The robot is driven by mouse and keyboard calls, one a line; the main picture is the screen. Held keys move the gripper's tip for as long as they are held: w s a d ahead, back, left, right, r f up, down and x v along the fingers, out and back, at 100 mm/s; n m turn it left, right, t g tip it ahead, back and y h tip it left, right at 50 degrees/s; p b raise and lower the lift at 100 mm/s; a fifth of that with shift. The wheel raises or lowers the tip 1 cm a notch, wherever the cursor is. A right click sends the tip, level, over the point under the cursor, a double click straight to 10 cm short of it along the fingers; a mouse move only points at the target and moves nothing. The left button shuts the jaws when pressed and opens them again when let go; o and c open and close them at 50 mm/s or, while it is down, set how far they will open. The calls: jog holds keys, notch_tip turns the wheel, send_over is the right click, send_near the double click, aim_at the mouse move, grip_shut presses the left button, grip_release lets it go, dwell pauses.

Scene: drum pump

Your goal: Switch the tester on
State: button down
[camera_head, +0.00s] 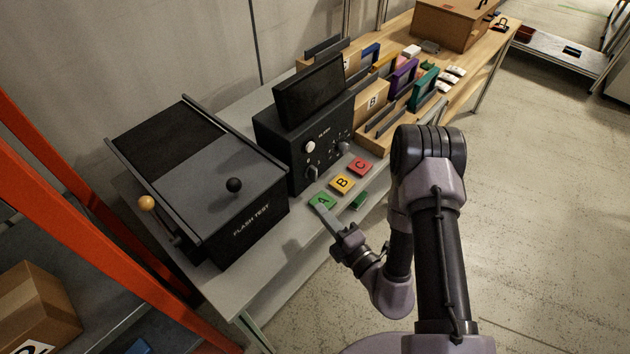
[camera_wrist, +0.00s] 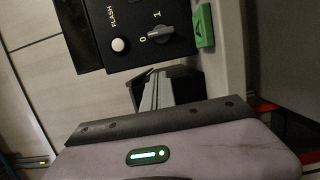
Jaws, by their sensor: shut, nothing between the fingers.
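The tester is a black box (camera_head: 270,130) with a tilted dark screen on top. Its front panel, marked FLASH, has a white round button (camera_head: 310,146) and a grey rotary switch (camera_head: 311,172) below it. In the wrist view the rotary switch (camera_wrist: 158,35) sits by the marks 0 and 1, its bar lying roughly in line with the 0. My gripper (camera_head: 325,212) is shut and empty, low in front of the panel near the green A tile (camera_head: 322,201). In the wrist view my gripper's dark fingers (camera_wrist: 165,85) are close below the switch, apart from it.
Yellow B (camera_head: 342,184) and red C (camera_head: 360,167) tiles lie along the bench, with a small green block (camera_head: 359,200) nearby. A dark FLASH TEST box (camera_head: 250,215) with ball-ended levers stands left. Coloured holders (camera_head: 405,78) stand behind, right of the tester.

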aim_at(313, 174)
jog(key=x, duration=0.9)
jog(key=shift+a+b, duration=0.15)
jog(key=shift+b, duration=0.2)
jog(key=shift+w+d+b, duration=0.4)
jog(key=shift+w+d, duration=0.6)
jog(key=shift+w, duration=0.05)
jog(key=shift+w+d, duration=0.3)
jog(key=shift+w, duration=0.15)
